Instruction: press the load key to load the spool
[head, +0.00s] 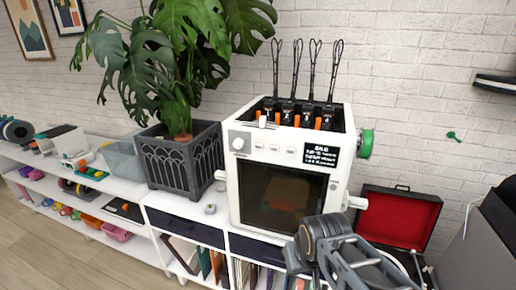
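The white printer (233,190) stands on the low shelf, with a dark window in its front. Its front panel has a round knob (238,143), a row of small pale keys (274,148) and a dark screen (320,155) with white text. The key labels are too small to read, so I cannot tell which is the load key. A green spool (366,143) sits on the printer's right side. My grey arm shows at the bottom, in front of the printer's lower right corner and below the keys. Its fingertips cannot be made out.
A large plant in a dark grey pot (183,160) stands close to the printer's left. An open red-lined case (400,218) lies to its right. A small grey item (211,209) lies on the shelf. A grey bin (480,225) stands at the far right.

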